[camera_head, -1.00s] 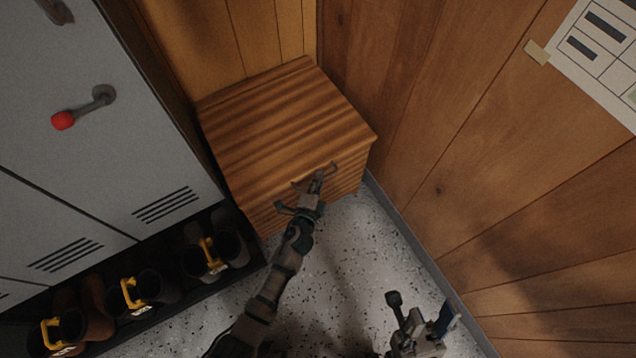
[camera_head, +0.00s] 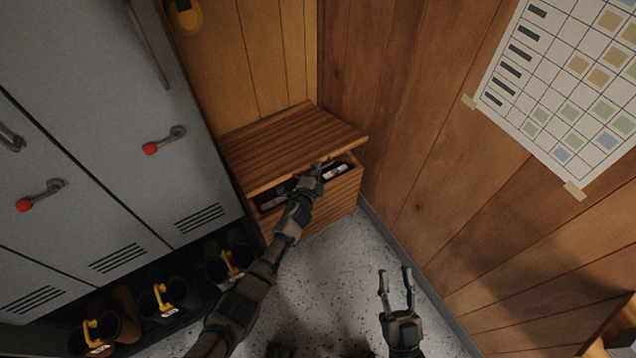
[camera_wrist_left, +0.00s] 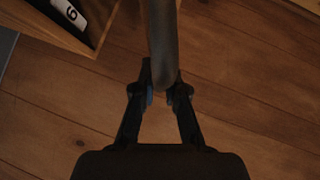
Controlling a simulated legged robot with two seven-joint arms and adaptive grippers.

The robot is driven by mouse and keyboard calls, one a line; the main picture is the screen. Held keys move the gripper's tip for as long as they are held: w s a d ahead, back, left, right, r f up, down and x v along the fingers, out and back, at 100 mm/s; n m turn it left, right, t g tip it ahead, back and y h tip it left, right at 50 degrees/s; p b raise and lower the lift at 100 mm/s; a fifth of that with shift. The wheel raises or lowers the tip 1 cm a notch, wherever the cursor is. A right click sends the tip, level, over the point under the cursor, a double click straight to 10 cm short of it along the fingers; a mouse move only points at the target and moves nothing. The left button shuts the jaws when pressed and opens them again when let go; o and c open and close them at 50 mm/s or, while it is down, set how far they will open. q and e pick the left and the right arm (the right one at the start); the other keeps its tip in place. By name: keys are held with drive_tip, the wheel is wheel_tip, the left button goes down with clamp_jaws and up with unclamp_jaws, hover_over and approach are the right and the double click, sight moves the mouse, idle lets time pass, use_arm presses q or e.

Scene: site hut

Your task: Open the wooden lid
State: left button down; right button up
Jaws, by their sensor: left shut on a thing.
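The wooden lid (camera_head: 290,142) is the striped brown top of a wooden box (camera_head: 335,201) in the corner. Its front edge is raised, leaving a dark gap above the box's front wall. Dark items with pale labels (camera_head: 334,171) show in the gap. My left gripper (camera_head: 316,171) is at the lid's front edge, shut on its handle. In the left wrist view the handle (camera_wrist_left: 162,40) is a dark bar between the fingers (camera_wrist_left: 164,95). My right gripper (camera_head: 395,276) is open and empty over the floor. The box's inside is mostly hidden.
Grey lockers (camera_head: 95,130) with red-tipped handles stand close on the left, above a rack of boots (camera_head: 163,295). A wood-panelled wall (camera_head: 440,140) with a taped chart (camera_head: 570,90) is close on the right. The speckled floor (camera_head: 330,270) before the box is clear.

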use_arm(q)
drive_tip(key=w+r+p, duration=0.1)
drive_tip(key=r, duration=0.1)
drive_tip(key=w+a+r+p, duration=0.1)
drive_tip(key=r, duration=0.2)
drive_tip(key=w+a+r+p, duration=0.1)
drive_tip(key=r, duration=0.2)
drive_tip(key=shift+w+a+p, duration=0.1)
drive_tip(key=shift+w+p, duration=0.05)
drive_tip(key=shift+p, duration=0.15)
drive_tip(key=shift+w+a+r, duration=0.2)
drive_tip(key=shift+r, duration=0.15)
use_arm(e)
wheel_tip(320, 180, down, 11)
drive_tip(key=d+g+h, duration=0.1)
drive_tip(key=g+h, duration=0.1)
drive_tip(key=g, duration=0.7)
drive_tip(key=shift+d+r+n, duration=0.15)
drive_tip(key=shift+r+n, duration=0.05)
drive_tip(key=shift+n, duration=0.1)
use_arm(q)
drive_tip(key=c, duration=1.2)
unclamp_jaws()
drive_tip(key=shift+f, duration=0.1)
